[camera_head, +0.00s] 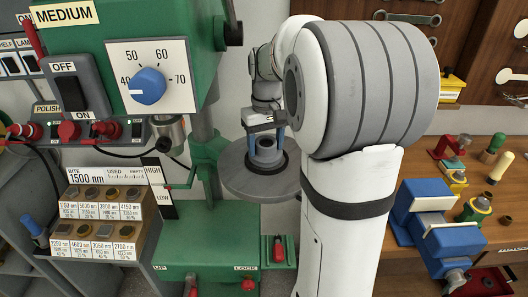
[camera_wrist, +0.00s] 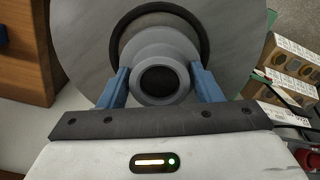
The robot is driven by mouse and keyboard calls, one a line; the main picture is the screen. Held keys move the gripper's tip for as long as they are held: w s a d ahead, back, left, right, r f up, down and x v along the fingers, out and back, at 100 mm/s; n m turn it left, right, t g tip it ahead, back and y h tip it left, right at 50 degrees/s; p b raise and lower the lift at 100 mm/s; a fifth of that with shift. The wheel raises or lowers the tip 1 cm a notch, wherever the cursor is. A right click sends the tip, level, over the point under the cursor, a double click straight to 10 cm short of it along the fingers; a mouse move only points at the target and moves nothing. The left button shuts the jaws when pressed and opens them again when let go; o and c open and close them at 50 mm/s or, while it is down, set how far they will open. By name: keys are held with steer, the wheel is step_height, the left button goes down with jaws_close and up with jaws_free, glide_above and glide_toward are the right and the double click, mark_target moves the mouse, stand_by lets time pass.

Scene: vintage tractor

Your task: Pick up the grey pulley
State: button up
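The grey pulley (camera_wrist: 158,57) is a stepped round piece with a dark centre hole. It sits on the round grey plate (camera_wrist: 82,40) of the green machine, with a black ring around its base. In the head view the pulley (camera_head: 266,154) shows below my gripper, its hub upright. My gripper (camera_wrist: 160,74) has its two blue fingers on either side of the pulley, very close to the hub. In the head view the gripper (camera_head: 266,139) reaches down from above. I cannot tell whether the fingers press on the pulley.
The green machine's column (camera_head: 207,150) stands left of the plate, with a dial panel (camera_head: 152,77) in front. A labelled bit rack (camera_head: 100,222) is at lower left. A wooden bench (camera_head: 408,262) at right holds a blue vise (camera_head: 432,215) and small parts.

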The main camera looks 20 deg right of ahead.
steer(key=c, duration=0.9)
steer(key=shift+c, duration=0.9)
steer(key=shift+r, duration=0.15)
